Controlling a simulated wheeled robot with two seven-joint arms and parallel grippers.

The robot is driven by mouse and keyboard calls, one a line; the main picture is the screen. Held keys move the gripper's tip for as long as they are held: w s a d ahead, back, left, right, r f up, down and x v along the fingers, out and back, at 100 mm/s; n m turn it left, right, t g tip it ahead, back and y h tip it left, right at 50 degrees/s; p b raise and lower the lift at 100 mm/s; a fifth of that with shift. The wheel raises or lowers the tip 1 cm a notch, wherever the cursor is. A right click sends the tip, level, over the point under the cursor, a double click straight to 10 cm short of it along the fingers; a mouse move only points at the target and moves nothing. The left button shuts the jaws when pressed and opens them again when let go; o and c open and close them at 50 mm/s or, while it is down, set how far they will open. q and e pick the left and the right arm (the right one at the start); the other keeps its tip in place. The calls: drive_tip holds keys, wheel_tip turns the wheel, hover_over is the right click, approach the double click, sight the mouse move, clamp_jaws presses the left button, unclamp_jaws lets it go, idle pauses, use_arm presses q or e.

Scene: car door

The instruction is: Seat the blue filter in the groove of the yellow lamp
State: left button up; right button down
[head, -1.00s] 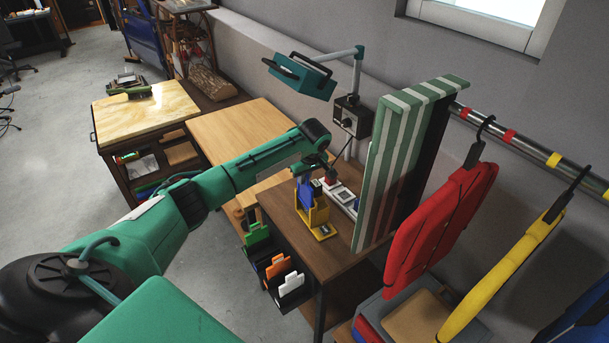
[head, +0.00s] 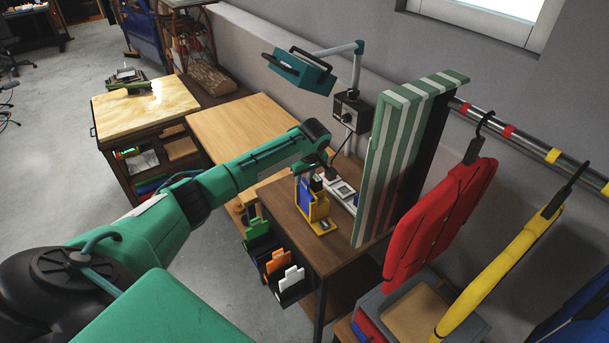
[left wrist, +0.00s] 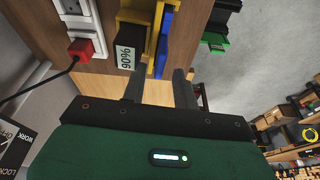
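The yellow lamp (head: 318,215) stands on the brown desk, its small foot toward the right. The blue filter (head: 305,195) stands upright at the lamp's left side, within its yellow frame. In the left wrist view the blue filter (left wrist: 164,45) lies along a yellow strip of the lamp (left wrist: 157,30); how deep it sits in the groove cannot be told. My left gripper (head: 308,171) is just above the filter. In the left wrist view my left gripper (left wrist: 158,75) has its fingers spread, with a gap on both sides of the filter's edge. My right gripper is not in view.
A black rack (head: 293,293) with green, orange and white cards hangs at the desk's front. A white power strip with a red plug (left wrist: 80,48) lies behind the lamp. A green-and-white striped panel (head: 400,160) stands close on the right. A teal lamp head (head: 300,72) hangs above.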

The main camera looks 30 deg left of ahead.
use_arm(q)
drive_tip(key=shift+r, duration=0.35)
drive_tip(key=b+v, duration=0.3)
drive_tip(key=v, duration=0.9)
drive_tip(key=shift+r, duration=0.3)
drive_tip(key=shift+f, duration=0.15)
